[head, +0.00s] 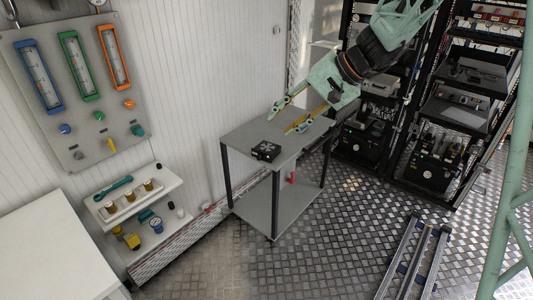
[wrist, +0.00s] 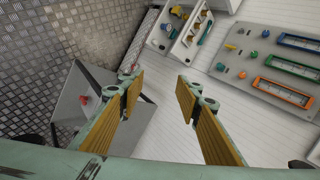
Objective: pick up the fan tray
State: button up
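The fan tray (head: 266,151), a small black box with a pale fan pattern on top, lies flat near the front left corner of the grey table (head: 250,133) in the head view. My gripper (head: 283,120) is above the table's back part, beyond the fan tray and apart from it. The wrist view shows my gripper (wrist: 158,88) open, with two yellow-padded fingers wide apart and nothing between them. I cannot make out the fan tray in the wrist view.
A wall panel (head: 82,88) with gauges and knobs and small shelves (head: 128,196) stand left of the table. Equipment racks (head: 445,150) are at the back right. A red item (head: 292,177) is on the table's lower shelf. Rails (head: 418,255) run along the floor.

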jog(key=w+f+m+t+b, duration=0.1)
jog(key=w+f+m, duration=0.1)
jog(key=w+f, duration=1)
jog(key=w+f+m+t+y+b, duration=0.1)
jog(key=w+f+m+t, duration=0.1)
jog(key=w+f, duration=1)
notch_tip(320, 180, down, 6)
jog(key=shift+w+a+r+b, duration=0.1)
jog(key=shift+w+a+b, duration=0.05)
jog(key=shift+w+b, duration=0.15)
jog(key=b, duration=0.1)
send_near(260, 157)
jog(key=shift+x, duration=2.1)
jog(key=shift+f, duration=0.2)
jog(key=shift+b+x, duration=0.4)
jog(key=shift+x, duration=2.25)
jog(key=shift+c, duration=0.3)
